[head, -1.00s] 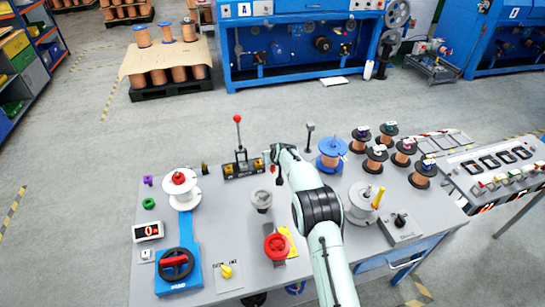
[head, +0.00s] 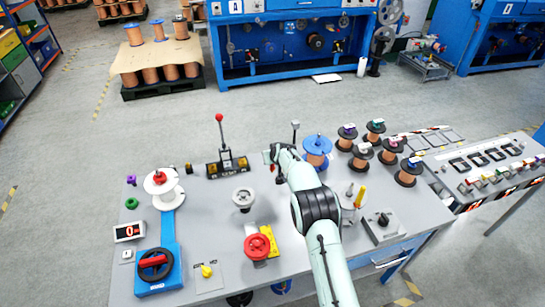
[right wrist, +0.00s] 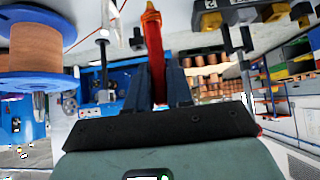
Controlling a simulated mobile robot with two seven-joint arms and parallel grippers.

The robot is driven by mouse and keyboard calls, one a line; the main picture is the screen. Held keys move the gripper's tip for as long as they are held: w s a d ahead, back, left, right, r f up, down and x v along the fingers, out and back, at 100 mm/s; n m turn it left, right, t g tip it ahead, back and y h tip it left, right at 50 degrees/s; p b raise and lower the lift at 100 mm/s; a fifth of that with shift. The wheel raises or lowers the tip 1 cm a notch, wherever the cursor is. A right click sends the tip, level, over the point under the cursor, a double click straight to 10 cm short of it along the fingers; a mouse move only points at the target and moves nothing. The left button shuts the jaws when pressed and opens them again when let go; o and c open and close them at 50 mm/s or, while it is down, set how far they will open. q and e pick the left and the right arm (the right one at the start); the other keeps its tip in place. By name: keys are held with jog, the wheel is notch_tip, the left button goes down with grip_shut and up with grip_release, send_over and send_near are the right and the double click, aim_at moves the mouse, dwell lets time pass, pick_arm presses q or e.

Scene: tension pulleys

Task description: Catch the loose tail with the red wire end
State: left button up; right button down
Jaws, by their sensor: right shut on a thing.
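My right gripper (head: 272,157) hangs over the back middle of the workbench, between the lever fixture and the blue-flanged copper spool (head: 317,150). In the right wrist view its dark fingers (right wrist: 160,88) are shut on a red, tapered piece (right wrist: 154,50) with an orange tip, which looks like the red wire end. The piece points up in that view. A thin red line (right wrist: 98,43) crosses the upper left of that view; I cannot tell whether it is the loose tail. My left gripper is not in view.
The lever fixture (head: 227,165) with a red-knobbed lever stands left of my gripper. A post (head: 295,131) stands behind, to the right. A white spool (head: 163,187), grey pulley (head: 243,198) and red pulley (head: 257,247) stand on the bench. Several small copper spools are at right.

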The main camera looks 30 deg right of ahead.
aim_at(272, 170)
jog(key=shift+f+b, duration=0.5)
jog(key=shift+f, duration=1.65)
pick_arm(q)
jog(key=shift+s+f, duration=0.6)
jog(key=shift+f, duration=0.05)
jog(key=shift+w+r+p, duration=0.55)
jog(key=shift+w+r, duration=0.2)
pick_arm(e)
jog(key=a+r, duration=0.4)
jog(key=shift+w+a+r, duration=0.2)
jog(key=shift+r, duration=0.1)
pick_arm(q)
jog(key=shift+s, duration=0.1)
